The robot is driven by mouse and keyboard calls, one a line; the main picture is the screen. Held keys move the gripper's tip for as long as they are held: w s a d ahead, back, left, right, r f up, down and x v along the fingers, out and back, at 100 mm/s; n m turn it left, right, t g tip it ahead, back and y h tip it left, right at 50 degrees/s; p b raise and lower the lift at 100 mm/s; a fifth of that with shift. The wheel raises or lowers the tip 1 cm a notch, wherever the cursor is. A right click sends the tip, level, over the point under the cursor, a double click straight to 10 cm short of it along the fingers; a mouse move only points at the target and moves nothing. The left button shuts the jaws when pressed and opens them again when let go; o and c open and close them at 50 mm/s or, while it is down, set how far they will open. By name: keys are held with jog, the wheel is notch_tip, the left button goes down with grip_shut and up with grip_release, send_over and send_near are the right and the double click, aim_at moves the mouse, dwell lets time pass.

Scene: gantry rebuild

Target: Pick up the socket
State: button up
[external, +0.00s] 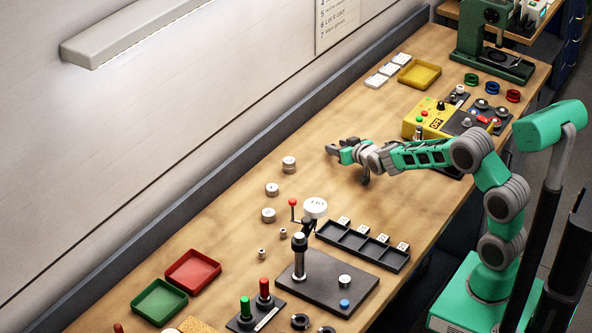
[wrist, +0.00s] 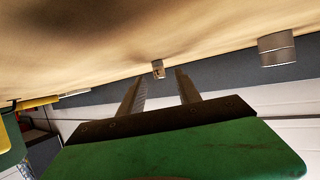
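A small metal socket (wrist: 158,69) stands on the wooden bench in the wrist view, with a dark opening on its face. My gripper (wrist: 159,77) is open, its two dark fingers spread to either side of the line to the socket. The socket appears just past the fingertips, with nothing gripped. In the external view my gripper (external: 333,151) is low over the middle of the bench and points towards the wall. There I cannot tell the socket apart from the fingertips.
A larger metal cylinder (wrist: 277,49) stands to the right in the wrist view. In the external view several metal cylinders, one here (external: 289,164), stand left of my gripper. A yellow control box (external: 424,118) and yellow tray (external: 419,74) lie behind right. A black slotted tray (external: 378,262) is in front.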

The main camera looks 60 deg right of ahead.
jog(key=shift+x, duration=0.8)
grip_shut()
jog(key=shift+r, duration=0.1)
